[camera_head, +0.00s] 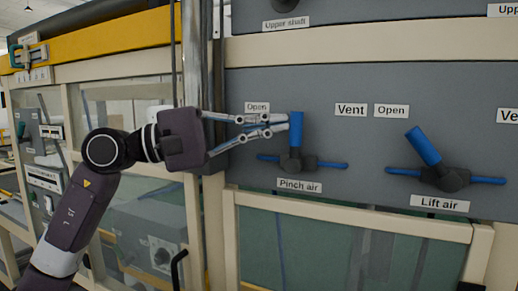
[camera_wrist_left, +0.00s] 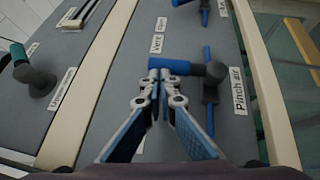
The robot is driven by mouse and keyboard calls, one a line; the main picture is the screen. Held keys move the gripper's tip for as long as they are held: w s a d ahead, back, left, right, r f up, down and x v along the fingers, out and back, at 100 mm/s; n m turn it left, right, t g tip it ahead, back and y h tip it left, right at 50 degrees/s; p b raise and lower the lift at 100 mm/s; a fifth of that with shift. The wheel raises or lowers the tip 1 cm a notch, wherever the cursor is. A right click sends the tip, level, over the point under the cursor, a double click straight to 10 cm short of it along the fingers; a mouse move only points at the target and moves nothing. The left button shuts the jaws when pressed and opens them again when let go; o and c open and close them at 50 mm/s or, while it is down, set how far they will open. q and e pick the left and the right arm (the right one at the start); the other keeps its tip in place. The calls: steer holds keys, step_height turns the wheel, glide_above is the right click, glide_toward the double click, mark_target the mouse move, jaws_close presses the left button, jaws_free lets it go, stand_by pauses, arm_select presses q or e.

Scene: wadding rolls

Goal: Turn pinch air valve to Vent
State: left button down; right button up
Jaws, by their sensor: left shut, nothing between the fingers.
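The pinch air valve (camera_head: 292,162) is on the grey panel, with a dark body on a horizontal blue pipe and the label "Pinch air" (camera_head: 299,185) below. Its blue handle (camera_head: 297,124) points straight up, between the "Open" label (camera_head: 257,107) on the left and the "Vent" label (camera_head: 351,110) on the right. My left gripper (camera_head: 287,122) is shut and empty, its fingertips at the left side of the handle. In the left wrist view the closed fingertips (camera_wrist_left: 168,76) lie right against or very near the handle (camera_wrist_left: 178,66); contact is unclear. My right gripper is out of view.
The lift air valve (camera_head: 444,178) is to the right, its blue handle tilted up-left toward another "Open" label (camera_head: 391,111). A metal post (camera_head: 195,60) stands left of the panel. A beige framed glass door (camera_head: 350,245) is below. The panel between the two valves is clear.

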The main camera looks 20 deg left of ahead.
mark_target(301, 119)
arm_select(q)
steer(key=shift+d+r+m+g+y, duration=0.25)
steer(key=shift+r+m+g+y, duration=0.05)
steer(key=shift+r+m+y, duration=0.25)
steer(key=shift+d, duration=1.1)
steer(key=shift+d+f, duration=0.1)
steer(key=shift+d, duration=0.95)
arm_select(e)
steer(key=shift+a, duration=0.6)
